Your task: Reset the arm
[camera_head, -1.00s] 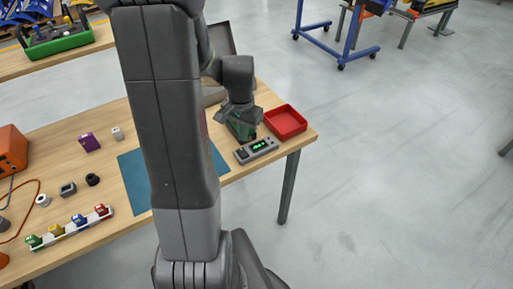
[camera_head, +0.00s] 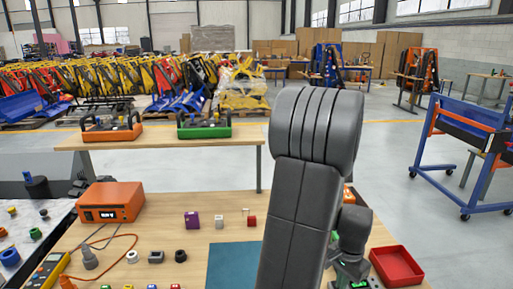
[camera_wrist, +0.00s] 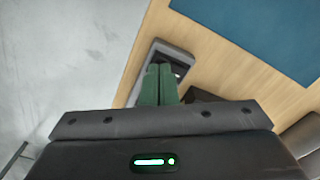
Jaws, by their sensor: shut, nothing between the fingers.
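My arm rises through the middle of the head view and partly hides the workbench. My gripper shows in the wrist view (camera_wrist: 160,70), with its two green fingers together and nothing between them. It points down over a grey device (camera_wrist: 176,53) near the bench edge; I cannot tell whether it touches it. In the head view my gripper is low at the right, near the bottom edge, left of the red tray (camera_head: 397,267), and its fingertips are not clear.
A second bench (camera_head: 170,140) stands behind. A blue trolley (camera_head: 463,150) is at the right, with open floor before it.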

